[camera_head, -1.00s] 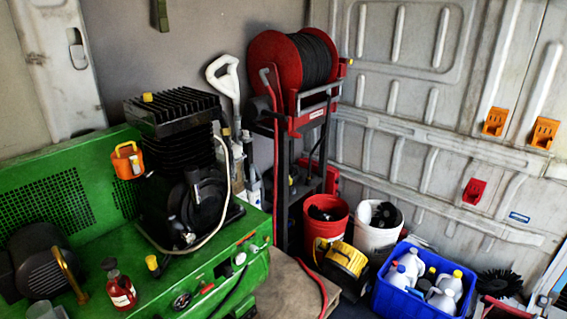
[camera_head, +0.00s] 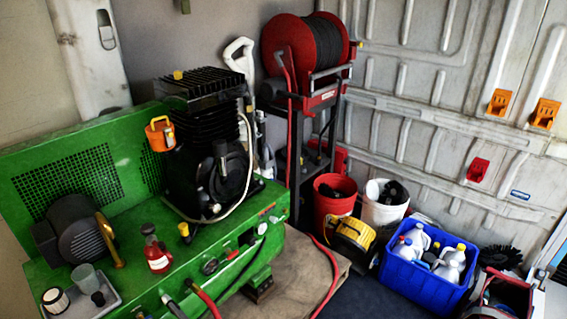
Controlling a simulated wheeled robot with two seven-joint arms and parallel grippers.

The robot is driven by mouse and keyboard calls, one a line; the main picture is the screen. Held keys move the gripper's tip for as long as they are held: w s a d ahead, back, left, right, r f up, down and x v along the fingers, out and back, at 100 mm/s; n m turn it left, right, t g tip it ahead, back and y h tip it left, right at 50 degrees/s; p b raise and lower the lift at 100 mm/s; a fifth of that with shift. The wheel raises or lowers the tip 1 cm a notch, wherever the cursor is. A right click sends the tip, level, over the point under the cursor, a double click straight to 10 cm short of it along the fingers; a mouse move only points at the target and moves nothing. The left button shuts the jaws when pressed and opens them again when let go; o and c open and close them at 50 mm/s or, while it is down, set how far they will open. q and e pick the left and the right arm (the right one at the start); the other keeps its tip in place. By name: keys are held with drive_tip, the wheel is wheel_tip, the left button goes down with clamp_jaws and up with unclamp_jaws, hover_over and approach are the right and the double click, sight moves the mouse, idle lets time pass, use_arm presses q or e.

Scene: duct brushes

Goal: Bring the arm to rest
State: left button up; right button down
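Neither of my grippers nor my arms shows in the head view. Duct brushes appear to stand in the red bucket (camera_head: 334,204) and the white bucket (camera_head: 384,206), with dark heads at their tops.
A red hose reel (camera_head: 290,58) stands on a dark frame at the back. A yellow and black case (camera_head: 352,238) sits before the buckets. White bottles (camera_head: 452,262) fill the crate. A grey tray (camera_head: 88,303) and red bottle (camera_head: 157,254) are on the bench. Dark floor is clear at lower middle.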

use_arm(q)
drive_tip(key=s+d+f+m+t+h+b, duration=0.25)
drive_tip(key=d+f+m+h, duration=0.35)
drive_tip(key=f, duration=0.5)
drive_tip(key=s+d+f+m+t+h+b, duration=0.1)
drive_tip(key=s+d+f+m+h+b, duration=0.2)
drive_tip(key=d+f+h, duration=0.65)
drive_tip(key=s+a+f+m+g+b, duration=0.1)
drive_tip(key=s+f+g, duration=0.4)
drive_tip(key=s+f, duration=0.6)
drive_tip(key=s+a+f+m+g+b, duration=0.2)
drive_tip(key=s+f+g, duration=0.3)
drive_tip(key=s+f, duration=0.6)
wheel_tip(320, 180, down, 3)
drive_tip(key=shift+a+f+y+b, duration=0.1)
drive_tip(key=shift+a+y+b, duration=0.25)
drive_tip(key=shift+a+b, duration=0.1)
use_arm(e)
drive_tip(key=w+a+f+t, duration=0.1)
drive_tip(key=f, duration=0.4)
drive_tip(key=w+a+f+t, duration=0.1)
drive_tip(key=a+f, duration=0.1)
drive_tip(key=f, duration=0.4)
drive_tip(key=shift+w+a+y, duration=0.25)
drive_tip(key=shift+w+y, duration=0.05)
drive_tip(key=shift+y, duration=0.1)
